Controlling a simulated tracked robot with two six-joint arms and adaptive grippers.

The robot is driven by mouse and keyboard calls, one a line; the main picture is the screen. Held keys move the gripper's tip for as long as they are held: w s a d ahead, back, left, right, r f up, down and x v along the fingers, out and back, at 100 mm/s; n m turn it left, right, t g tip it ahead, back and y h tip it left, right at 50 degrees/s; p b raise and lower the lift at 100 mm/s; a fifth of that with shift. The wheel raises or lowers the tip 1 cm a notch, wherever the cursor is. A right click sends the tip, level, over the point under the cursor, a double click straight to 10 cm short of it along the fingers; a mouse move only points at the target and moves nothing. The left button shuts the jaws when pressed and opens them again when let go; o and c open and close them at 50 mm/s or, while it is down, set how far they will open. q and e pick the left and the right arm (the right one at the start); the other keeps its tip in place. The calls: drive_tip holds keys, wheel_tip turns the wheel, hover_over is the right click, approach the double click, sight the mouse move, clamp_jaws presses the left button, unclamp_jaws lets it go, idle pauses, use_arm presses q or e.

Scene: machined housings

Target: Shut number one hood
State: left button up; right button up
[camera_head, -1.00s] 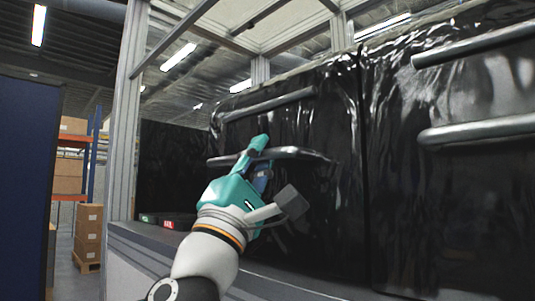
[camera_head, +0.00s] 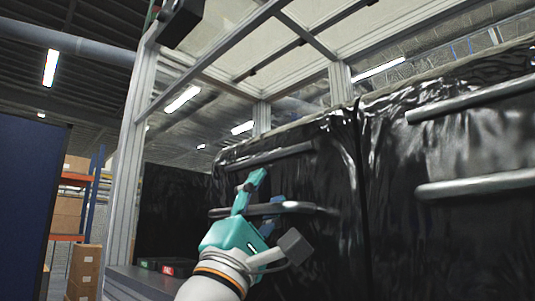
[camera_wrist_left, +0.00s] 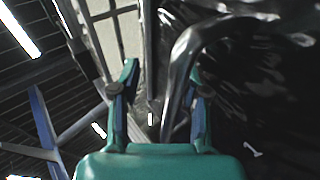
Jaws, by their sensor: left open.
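A glossy black hood (camera_head: 325,185) hangs on the frame in the middle of the head view, with a grey upper bar (camera_head: 268,157) and a lower bar handle (camera_head: 295,207). My teal left gripper (camera_head: 250,190) is at the left part of the lower handle, fingers pointing up. In the left wrist view, the open fingers (camera_wrist_left: 160,95) have the grey curved handle (camera_wrist_left: 185,60) running between or just beyond them; contact is unclear. My right gripper is out of view.
A metal frame post (camera_head: 127,165) stands left of the hoods, with beams overhead. Small boxes with red and green labels (camera_head: 167,267) sit on a ledge. A dark blue panel (camera_head: 30,210) and shelves with cartons (camera_head: 75,215) are at far left.

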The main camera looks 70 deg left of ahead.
sight(269, 144)
use_arm(q)
drive_tip(key=o, duration=0.4)
drive_tip(key=r, duration=0.7)
drive_tip(key=shift+w+a+r, duration=0.25)
drive_tip(key=shift+w, duration=0.15)
drive_tip(key=shift+o, duration=1)
drive_tip(key=shift+r, duration=0.35)
drive_tip(key=shift+w+a+r, duration=0.1)
drive_tip(key=shift+w+r, duration=0.1)
drive_tip(key=shift+r, duration=0.15)
drive_tip(key=shift+a, duration=0.15)
drive_tip(key=shift+s+f, duration=0.1)
drive_tip(key=shift+f, duration=0.05)
